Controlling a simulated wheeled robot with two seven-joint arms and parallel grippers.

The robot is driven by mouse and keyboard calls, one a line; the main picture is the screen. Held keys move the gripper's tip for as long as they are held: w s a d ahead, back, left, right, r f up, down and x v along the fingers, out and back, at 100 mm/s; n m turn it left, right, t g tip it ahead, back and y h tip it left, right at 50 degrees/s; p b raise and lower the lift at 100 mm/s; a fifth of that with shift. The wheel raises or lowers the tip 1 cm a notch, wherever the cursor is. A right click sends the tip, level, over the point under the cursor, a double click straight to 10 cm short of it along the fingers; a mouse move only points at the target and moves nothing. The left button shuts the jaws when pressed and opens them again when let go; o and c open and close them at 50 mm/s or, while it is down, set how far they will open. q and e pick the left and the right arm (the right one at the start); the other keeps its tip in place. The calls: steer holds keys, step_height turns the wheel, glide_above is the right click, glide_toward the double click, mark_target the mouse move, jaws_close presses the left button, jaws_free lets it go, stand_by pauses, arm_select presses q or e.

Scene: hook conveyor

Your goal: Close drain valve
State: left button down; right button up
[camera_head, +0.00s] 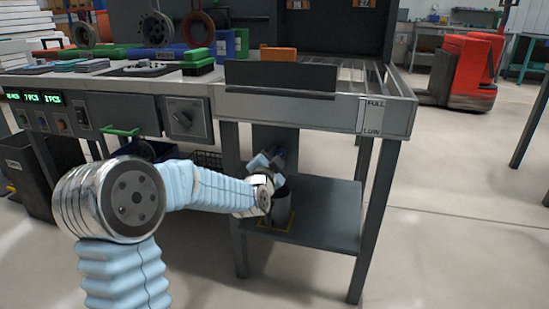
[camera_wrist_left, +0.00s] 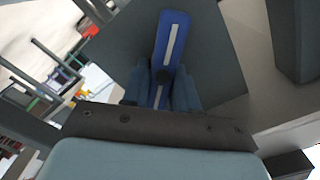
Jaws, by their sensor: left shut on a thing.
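The drain valve's blue lever (camera_wrist_left: 171,45), with a pale stripe along it, shows in the left wrist view. It lies between the fingers of my left gripper (camera_wrist_left: 161,92), which is shut on it. In the head view my left gripper (camera_head: 266,162) is under the workbench, above the lower shelf. The valve itself is mostly hidden there behind my wrist. A grey cylindrical container (camera_head: 281,206) stands on the shelf just below my wrist. My right gripper is not in view.
The workbench (camera_head: 385,103) overhangs my left arm, and its legs (camera_head: 372,215) stand around the shelf (camera_head: 335,205). A control panel (camera_head: 95,115) with knobs and a green handle (camera_head: 121,132) is at left.

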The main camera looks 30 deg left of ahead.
arm_select(q)
steer(key=m, duration=0.4)
steer(key=shift+d+f+m+p, duration=0.25)
steer(key=shift+m+p, duration=0.05)
steer(key=shift+p, duration=0.05)
steer(key=shift+f+m+p, duration=0.15)
steer(key=shift+m+p, duration=0.05)
steer(key=shift+m, duration=0.8)
steer(key=shift+f+m+p, duration=0.15)
steer(key=shift+m, duration=0.85)
steer(key=shift+f, duration=0.1)
steer(key=c, duration=1)
jaws_free()
steer(key=shift+o, duration=0.2)
steer(key=p+v, duration=0.1)
steer(key=v, duration=1.2)
steer(key=shift+s+d, duration=0.15)
steer(key=shift+s, duration=0.2)
